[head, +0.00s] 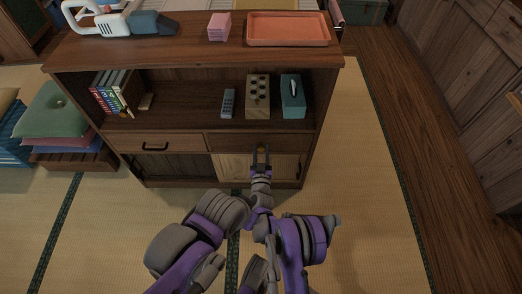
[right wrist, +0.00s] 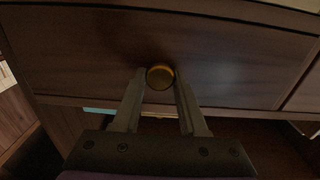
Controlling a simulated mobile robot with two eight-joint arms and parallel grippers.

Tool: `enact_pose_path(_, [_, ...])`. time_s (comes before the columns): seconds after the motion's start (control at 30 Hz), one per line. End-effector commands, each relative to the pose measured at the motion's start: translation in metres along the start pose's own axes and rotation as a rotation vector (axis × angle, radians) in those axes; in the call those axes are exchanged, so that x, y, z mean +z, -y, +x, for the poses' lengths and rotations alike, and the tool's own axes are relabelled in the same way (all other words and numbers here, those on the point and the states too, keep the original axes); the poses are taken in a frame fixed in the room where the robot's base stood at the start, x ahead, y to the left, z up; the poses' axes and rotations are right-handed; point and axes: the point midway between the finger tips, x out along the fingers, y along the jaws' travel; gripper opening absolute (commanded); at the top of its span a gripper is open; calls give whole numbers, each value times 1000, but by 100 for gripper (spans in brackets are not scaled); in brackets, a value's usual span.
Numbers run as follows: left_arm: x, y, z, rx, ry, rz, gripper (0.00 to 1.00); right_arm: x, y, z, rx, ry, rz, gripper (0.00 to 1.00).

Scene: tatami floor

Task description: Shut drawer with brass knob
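The low dark wooden cabinet has two drawers side by side. The right drawer (head: 232,143) carries the brass knob (right wrist: 160,76). The drawer front also fills much of the right wrist view (right wrist: 90,60). In the head view it looks about level with the left drawer; I cannot tell whether a small gap remains. My right gripper (head: 261,153) is at the drawer front and covers most of the knob there. In the right wrist view its two fingers (right wrist: 160,84) lie on either side of the knob, against it. My left gripper cannot be made out.
The left drawer (head: 158,144) has a black handle. The shelf above holds books (head: 112,92), a remote (head: 228,102), a block with holes (head: 257,98) and a teal box (head: 293,97). An orange tray (head: 288,29) is on top. Cushions (head: 58,110) stand left; tatami right is clear.

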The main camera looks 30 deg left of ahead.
Motion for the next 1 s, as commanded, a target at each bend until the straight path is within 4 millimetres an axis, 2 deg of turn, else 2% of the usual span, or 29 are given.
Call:
enact_pose_path(0.03, [0, 0, 0, 0, 0, 0, 50, -1, 0, 1, 1, -1, -1, 44])
enact_pose_path(0.17, [0, 0, 0, 0, 0, 0, 50, -1, 0, 1, 1, -1, -1, 67])
enact_pose_path(0.2, [0, 0, 0, 0, 0, 0, 50, -1, 0, 0, 1, -1, 0, 70])
enact_pose_path(0.57, [0, 0, -2, 0, 0, 0, 50, -1, 0, -5, 0, -1, 0, 70])
enact_pose_path(0.77, [-2, 0, -10, 0, -2, 0, 50, -2, 0, -38, 0, -2, -1, 70])
enact_pose_path(0.93, [-4, 0, -18, 0, -4, 0, 50, -3, 0, -81, 0, -2, -1, 70])
enact_pose_path(0.97, [-4, 0, -16, 0, -4, 0, 50, -2, 0, -86, 0, -2, -1, 70])
enact_pose_path(1.0, [-1, 0, -3, 0, -1, 0, 50, 4, 0, -87, 0, 0, 2, 70])
